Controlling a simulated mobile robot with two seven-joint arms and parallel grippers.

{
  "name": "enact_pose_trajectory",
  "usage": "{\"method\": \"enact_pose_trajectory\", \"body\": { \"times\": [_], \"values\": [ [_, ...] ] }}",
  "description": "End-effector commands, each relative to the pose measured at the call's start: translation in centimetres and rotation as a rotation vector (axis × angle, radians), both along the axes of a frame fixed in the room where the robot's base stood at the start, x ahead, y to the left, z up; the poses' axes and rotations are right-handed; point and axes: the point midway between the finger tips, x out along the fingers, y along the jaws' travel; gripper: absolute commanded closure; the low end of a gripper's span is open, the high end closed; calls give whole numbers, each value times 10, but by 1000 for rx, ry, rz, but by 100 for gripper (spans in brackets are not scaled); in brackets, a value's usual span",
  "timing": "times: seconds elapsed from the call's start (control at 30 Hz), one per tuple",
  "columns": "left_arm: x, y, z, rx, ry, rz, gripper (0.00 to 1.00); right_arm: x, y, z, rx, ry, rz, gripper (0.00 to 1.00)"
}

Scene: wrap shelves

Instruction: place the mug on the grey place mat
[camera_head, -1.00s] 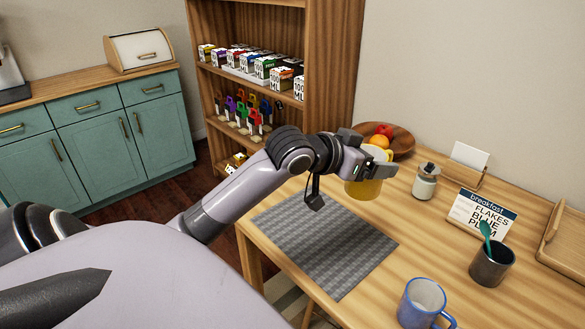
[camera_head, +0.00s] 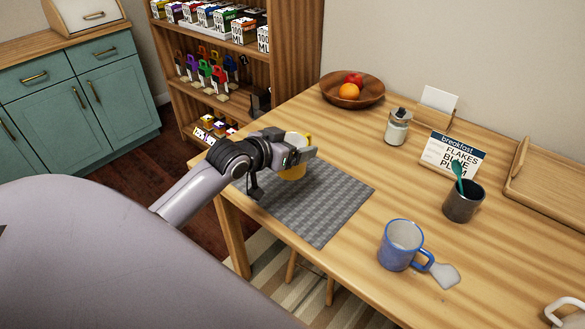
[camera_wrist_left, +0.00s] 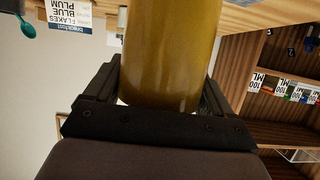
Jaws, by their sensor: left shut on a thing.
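The yellow mug (camera_head: 292,173) is upright between the fingers of my left gripper (camera_head: 298,155), over the far left part of the grey place mat (camera_head: 322,207). The gripper is shut on its side. I cannot tell whether the mug's base touches the mat. In the left wrist view the mug's yellow wall (camera_wrist_left: 170,50) fills the space between the two dark fingers. The rest of the mat is bare. My right gripper is not in view.
A blue mug (camera_head: 398,250) stands right of the mat, beside a small pale flat piece (camera_head: 444,275). Behind are a fruit bowl (camera_head: 370,98), a jar (camera_head: 396,128), a breakfast card (camera_head: 440,152), a dark cup with a teal spoon (camera_head: 461,205) and a wooden tray (camera_head: 545,195).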

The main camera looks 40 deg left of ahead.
Motion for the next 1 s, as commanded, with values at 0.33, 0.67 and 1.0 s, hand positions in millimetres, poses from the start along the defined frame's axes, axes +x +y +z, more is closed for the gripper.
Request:
{"method": "enact_pose_trajectory", "body": {
  "times": [0.33,0.67,1.0],
  "values": [
    [0,0,-37,0,-4,0,65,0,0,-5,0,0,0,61],
    [0,0,-66,0,-7,0,65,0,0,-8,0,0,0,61],
    [0,0,-71,1,-1,0,10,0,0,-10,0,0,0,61]
  ]
}}
